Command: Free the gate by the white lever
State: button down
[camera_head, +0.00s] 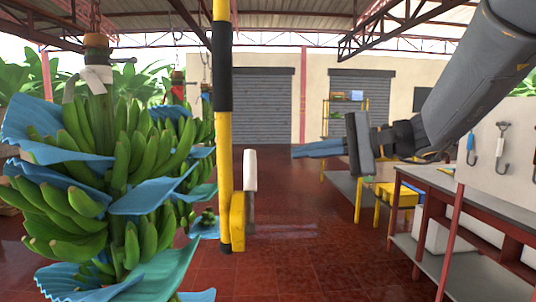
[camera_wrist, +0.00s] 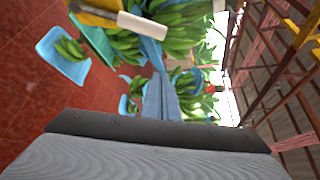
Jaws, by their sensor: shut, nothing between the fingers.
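The white lever (camera_head: 250,170) stands upright on a dark stem beside a yellow bracket (camera_head: 237,222) at the yellow and black post (camera_head: 223,120). In the wrist view the white lever (camera_wrist: 142,25) lies at the top, with a yellow part (camera_wrist: 97,14) left of it. My gripper (camera_head: 294,151) has blue fingers, shut and empty, pointing left. In the head view its tips are right of the lever's top, apart from it. In the wrist view my gripper (camera_wrist: 158,84) points up the picture, below and right of the lever. I cannot make out a separate gate.
A large banana bunch (camera_head: 110,180) with blue sheets hangs at the left, with more bunches behind the post. A workbench (camera_head: 440,182) and a tool board (camera_head: 505,145) stand at the right. The red tiled floor (camera_head: 290,240) in the middle is clear.

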jog(key=w+a+p, duration=0.1)
jog(key=a+p, duration=0.4)
jog(key=a, duration=0.4)
jog(key=shift+w+a+f, duration=0.15)
jog(key=shift+a+f, duration=0.05)
jog(key=shift+f, duration=0.05)
jog(key=shift+d+b, duration=0.15)
jog(key=shift+b, duration=0.5)
